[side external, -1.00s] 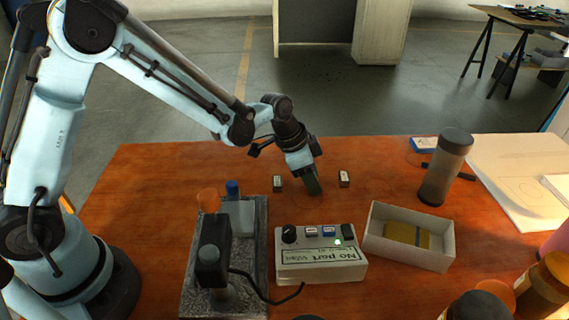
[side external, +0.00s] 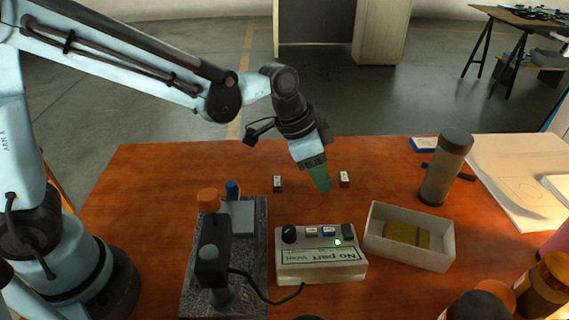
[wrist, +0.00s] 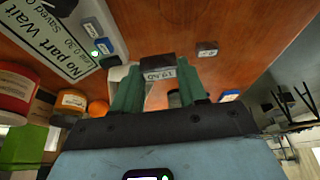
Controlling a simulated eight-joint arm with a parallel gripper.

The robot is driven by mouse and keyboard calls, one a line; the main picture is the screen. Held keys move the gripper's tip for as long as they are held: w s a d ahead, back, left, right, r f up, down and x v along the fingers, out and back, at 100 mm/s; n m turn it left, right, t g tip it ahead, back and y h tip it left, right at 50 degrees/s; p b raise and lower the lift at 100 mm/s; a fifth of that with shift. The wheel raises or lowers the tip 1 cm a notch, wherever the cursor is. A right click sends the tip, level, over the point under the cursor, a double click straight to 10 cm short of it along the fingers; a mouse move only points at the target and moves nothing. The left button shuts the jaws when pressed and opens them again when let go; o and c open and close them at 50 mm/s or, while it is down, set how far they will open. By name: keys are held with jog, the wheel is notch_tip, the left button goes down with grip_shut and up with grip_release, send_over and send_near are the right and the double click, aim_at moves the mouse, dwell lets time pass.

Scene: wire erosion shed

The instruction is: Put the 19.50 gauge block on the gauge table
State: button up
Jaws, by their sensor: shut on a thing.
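My gripper (side external: 321,188) has green fingers and points down over the middle of the orange-brown table. In the wrist view my gripper (wrist: 158,85) is shut on a small dark block, the 19.50 gauge block (wrist: 160,74), whose white label seems to read 19.50. In the side view the fingers hide this block. The gauge stands left of my gripper: a speckled grey base (side external: 256,262) with a black gauge head on a post. A light grey plate (side external: 240,214), apparently the gauge table, is on that base.
Two other small labelled blocks stand on the table, one left (side external: 278,184) and one right (side external: 344,179) of my gripper. A display box (side external: 320,258) reads "No part Wait" and has a cable. A white open tray (side external: 410,258) and a grey cylinder (side external: 446,168) stand to the right.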

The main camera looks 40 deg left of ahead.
notch_tip(320, 180, up, 2)
jog(key=s+d, duration=0.2)
jog(key=d, duration=0.1)
notch_tip(320, 180, up, 3)
send_over(234, 217)
jog(key=s+a, duration=0.1)
jog(key=shift+f, duration=4.4)
jog(key=shift+f, duration=0.15)
jog(key=o, duration=1.1)
